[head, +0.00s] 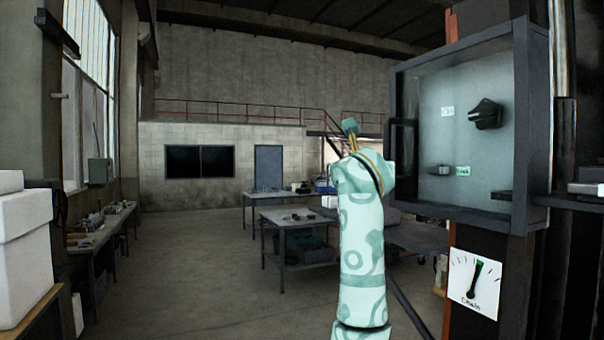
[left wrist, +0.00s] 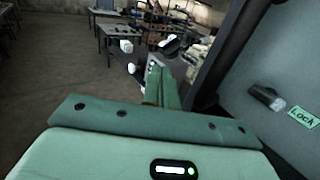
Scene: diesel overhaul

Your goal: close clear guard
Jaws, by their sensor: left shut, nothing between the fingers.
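A dark-framed wall cabinet (head: 535,120) stands at the right of the head view. Its pale panel carries a black rotary handle (head: 486,114), a small switch (head: 440,172) and a green LOCK label (head: 463,170), which also shows in the left wrist view (left wrist: 303,117). A dark upright handle (head: 403,147) is at the cabinet's left edge. The clear guard itself is hard to make out, and I cannot tell how far it is open. My left gripper (head: 349,126) is shut and empty, left of that handle. In the left wrist view its fingers (left wrist: 160,82) are together beside the dark frame. My right gripper is out of view.
A gauge plate (head: 474,283) is fixed below the cabinet. White boxes (head: 25,245) stand at the far left. Workbenches (head: 295,219) stand in the middle distance, and another bench (head: 100,235) runs along the left wall. The floor (head: 200,280) left of my arm is clear.

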